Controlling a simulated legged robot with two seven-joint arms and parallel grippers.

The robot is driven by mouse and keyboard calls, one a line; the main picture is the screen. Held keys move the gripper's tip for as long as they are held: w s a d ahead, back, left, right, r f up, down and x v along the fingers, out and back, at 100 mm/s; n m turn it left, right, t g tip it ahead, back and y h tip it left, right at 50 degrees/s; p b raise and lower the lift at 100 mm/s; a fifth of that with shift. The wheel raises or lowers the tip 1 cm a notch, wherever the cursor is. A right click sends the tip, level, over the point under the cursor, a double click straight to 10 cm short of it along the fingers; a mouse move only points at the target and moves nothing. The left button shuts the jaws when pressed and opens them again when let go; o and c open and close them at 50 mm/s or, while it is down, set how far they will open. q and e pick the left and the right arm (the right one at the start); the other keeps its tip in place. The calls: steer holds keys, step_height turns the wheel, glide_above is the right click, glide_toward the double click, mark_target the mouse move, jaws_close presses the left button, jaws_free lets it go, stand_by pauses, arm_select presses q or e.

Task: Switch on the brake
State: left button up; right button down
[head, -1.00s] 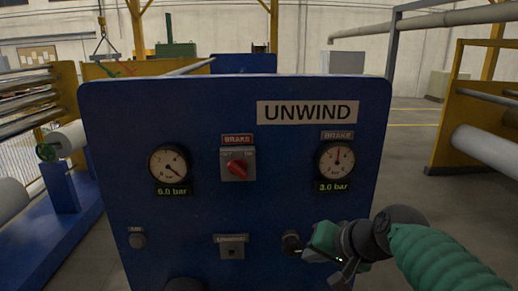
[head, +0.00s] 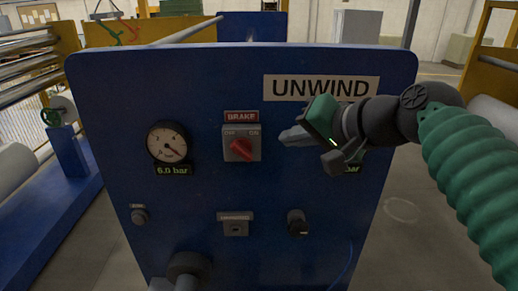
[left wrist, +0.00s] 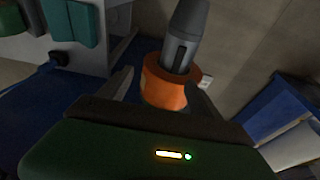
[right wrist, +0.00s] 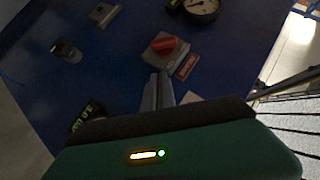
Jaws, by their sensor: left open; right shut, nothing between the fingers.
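The brake switch (head: 241,147) is a red knob on a grey plate marked OFF at left and ON at right, under a red BRAKE label. The knob slants from upper left to lower right, its upper end on the OFF side. My right gripper (head: 285,137) is shut and empty, its tips just right of the switch plate. In the right wrist view its fingers (right wrist: 158,90) point at the switch (right wrist: 165,47), with a small apparent gap. My left gripper (left wrist: 163,88) is open, with an orange and grey cylinder (left wrist: 165,88) showing between its fingers.
The blue UNWIND panel (head: 200,205) carries a 6.0 bar gauge (head: 167,143) at left, a black knob (head: 297,222) and a small grey socket (head: 236,224) below. My right gripper hides most of the right gauge. Rollers (head: 25,80) stand at left.

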mark_target(250, 153)
steer(key=p+x, duration=0.1)
steer(key=x, duration=0.2)
steer(key=s+p+x, duration=0.1)
steer(key=x, duration=0.2)
steer(key=a+f+x, duration=0.1)
steer(key=x, duration=0.2)
steer(key=shift+s+a+p, duration=0.15)
steer(key=shift+s+p, duration=0.05)
steer(key=shift+p, duration=0.2)
steer(key=shift+a+f, duration=0.4)
steer(key=shift+d, duration=0.1)
